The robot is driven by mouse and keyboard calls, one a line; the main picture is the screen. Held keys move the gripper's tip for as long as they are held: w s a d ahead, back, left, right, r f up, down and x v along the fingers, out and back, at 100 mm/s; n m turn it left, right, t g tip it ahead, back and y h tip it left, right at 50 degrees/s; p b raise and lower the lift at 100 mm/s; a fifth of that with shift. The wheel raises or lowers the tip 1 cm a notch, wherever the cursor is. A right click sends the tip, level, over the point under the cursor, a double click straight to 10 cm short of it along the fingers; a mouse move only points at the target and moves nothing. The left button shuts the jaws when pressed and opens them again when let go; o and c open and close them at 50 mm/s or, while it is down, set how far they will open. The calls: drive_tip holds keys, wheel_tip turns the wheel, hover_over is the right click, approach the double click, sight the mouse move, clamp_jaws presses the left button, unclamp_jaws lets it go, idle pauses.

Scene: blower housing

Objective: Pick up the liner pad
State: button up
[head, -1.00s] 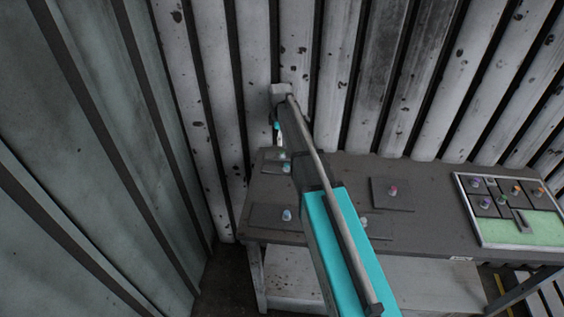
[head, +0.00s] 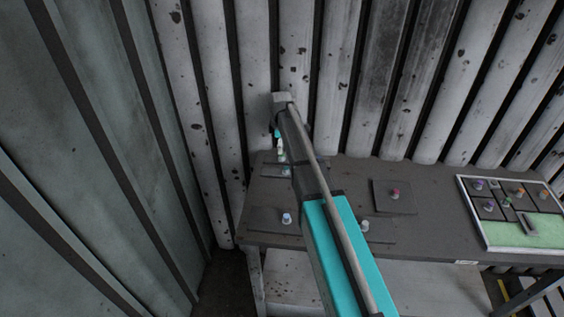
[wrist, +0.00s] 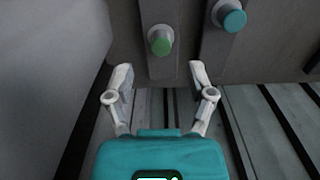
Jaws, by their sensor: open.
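Several flat dark pads with coloured knobs lie on the grey table (head: 330,180); I cannot tell which one is the liner pad. One pad has a red knob (head: 394,192), one a pale blue knob (head: 287,218), one a pale knob (head: 365,226). Another pad (head: 273,171) at the back left is partly hidden by my arm. In the wrist view a green knob (wrist: 160,40) stands just beyond and between my open fingers, and a teal knob (wrist: 233,17) is beyond the right finger. My gripper (wrist: 158,74) is open and empty, apart from both knobs.
A pale-rimmed tray (head: 487,247) with a green floor holds several knobbed pads at the table's right. A corrugated wall (head: 345,80) stands close behind the table, and a greenish wall (head: 90,170) stands at the left. The table's middle has bare room.

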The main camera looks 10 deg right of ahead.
sight(282, 158)
drive_tip(key=shift+s+d+f+b, duration=0.1)
drive_tip(key=shift+d+f+b, duration=0.1)
drive_tip(key=shift+f+b, duration=2)
drive_tip(key=shift+f, duration=0.15)
clamp_jaws()
